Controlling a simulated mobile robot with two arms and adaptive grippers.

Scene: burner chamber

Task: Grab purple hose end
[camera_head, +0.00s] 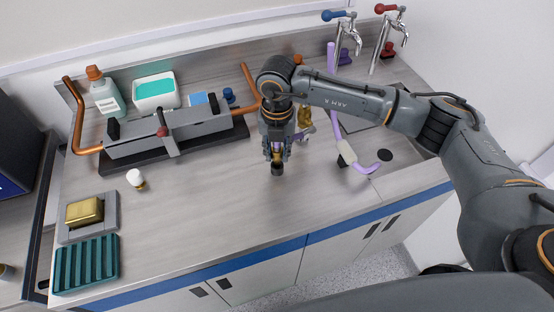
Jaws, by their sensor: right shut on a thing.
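The purple hose (336,124) comes down from the taps at the back right and lies along the counter. It passes through a pale sleeve (346,152) and curves to a purple end (372,168) near the front of the sink. My right gripper (277,163) points down over the middle of the counter, left of this hose end and apart from it. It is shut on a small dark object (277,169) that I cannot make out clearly. Some purple shows beside the fingers, too small to identify. My left gripper is not in view.
A grey burner block with copper pipes (168,136) lies at the back left. A white tub (156,93), a bottle (105,96), a small white-capped vial (135,178), a gold block (85,211) and a teal rack (86,264) stand left. The front middle counter (215,210) is clear.

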